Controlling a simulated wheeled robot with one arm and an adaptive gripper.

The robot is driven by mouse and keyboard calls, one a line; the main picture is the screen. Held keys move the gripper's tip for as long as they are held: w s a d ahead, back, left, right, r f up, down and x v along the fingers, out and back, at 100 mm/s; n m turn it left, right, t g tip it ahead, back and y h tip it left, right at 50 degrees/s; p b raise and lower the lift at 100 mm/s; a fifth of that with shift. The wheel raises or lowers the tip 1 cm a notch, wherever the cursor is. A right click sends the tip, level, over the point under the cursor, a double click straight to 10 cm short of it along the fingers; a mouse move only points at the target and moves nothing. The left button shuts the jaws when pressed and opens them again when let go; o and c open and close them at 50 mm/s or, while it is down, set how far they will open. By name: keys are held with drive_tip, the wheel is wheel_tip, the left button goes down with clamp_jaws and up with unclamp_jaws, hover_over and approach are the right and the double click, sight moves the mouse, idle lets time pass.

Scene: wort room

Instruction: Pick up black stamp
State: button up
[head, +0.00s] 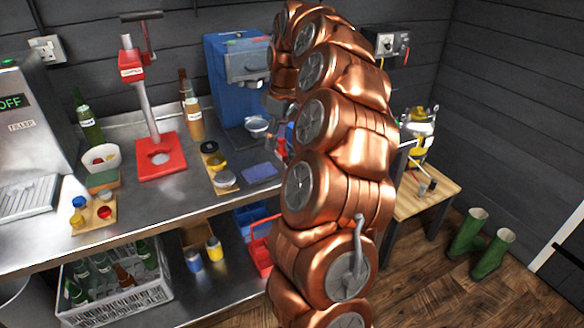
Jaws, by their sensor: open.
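A small black round-topped item (209,147), which may be the black stamp, sits at the back end of a small wooden board on the steel counter. A yellow-rimmed round piece and a pale round piece are in front of it on the board. My copper arm rises on the right and bends over, its end coming down behind its own links. My gripper (279,125) shows only in part at the arm's left edge, open, right of the black item and apart from it. Its fingers are mostly hidden.
A red capping press (160,155), bottles (193,110) and a blue machine (235,75) stand along the counter (130,205). A blue-violet cloth or sponge (260,173) lies right of the board. A bottle crate (115,285) is below. A wooden table (425,195) and green boots (480,240) are right.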

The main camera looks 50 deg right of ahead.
hover_over(292, 152)
drive_tip(key=s, duration=0.1)
drive_tip(key=f, duration=0.2)
drive_tip(key=shift+w+f+p, duration=0.2)
drive_tip(key=shift+f+p, duration=0.2)
drive_tip(key=shift+f, duration=0.8)
drive_tip(key=shift+w+f+p, duration=0.15)
drive_tip(key=shift+f+p, duration=0.25)
drive_tip(key=shift+f, duration=0.85)
drive_tip(key=shift+w+f+p, duration=0.2)
drive_tip(key=shift+f+p, duration=0.2)
drive_tip(key=shift+f, duration=0.8)
clamp_jaws()
